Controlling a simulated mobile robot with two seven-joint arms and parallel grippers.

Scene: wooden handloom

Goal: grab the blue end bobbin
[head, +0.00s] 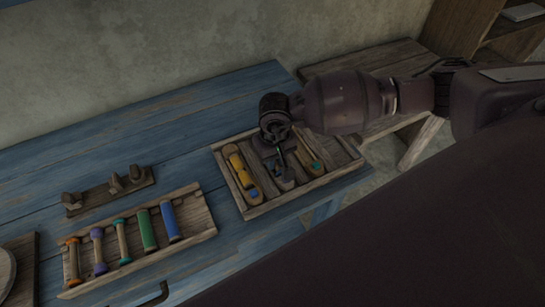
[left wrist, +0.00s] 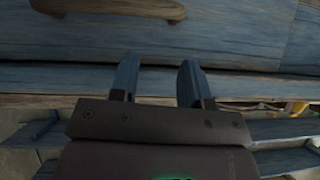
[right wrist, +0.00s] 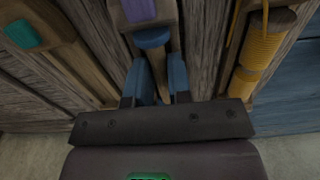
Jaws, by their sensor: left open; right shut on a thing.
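A blue bobbin (head: 169,221) lies at the right end of the wooden bobbin tray (head: 204,207). My right gripper (head: 281,166) is over the second tray, to the right of the bobbin tray. In the right wrist view its fingers (right wrist: 161,78) are close around the middle wooden piece. A blue round end (right wrist: 152,38) shows just beyond the fingertips, with a purple part (right wrist: 138,12) beyond it. My gripper hides much of this piece. My left gripper (left wrist: 157,78) is open and empty near a blue plank edge; it is not in the head view.
The bobbin tray also holds orange, purple, teal and green bobbins. The second tray (head: 345,153) holds a yellow-wound piece (head: 237,166) and a teal-marked one (head: 314,166) beside my gripper. A pegged wooden rack (head: 105,193) stands behind the bobbin tray. The blue table's back is clear.

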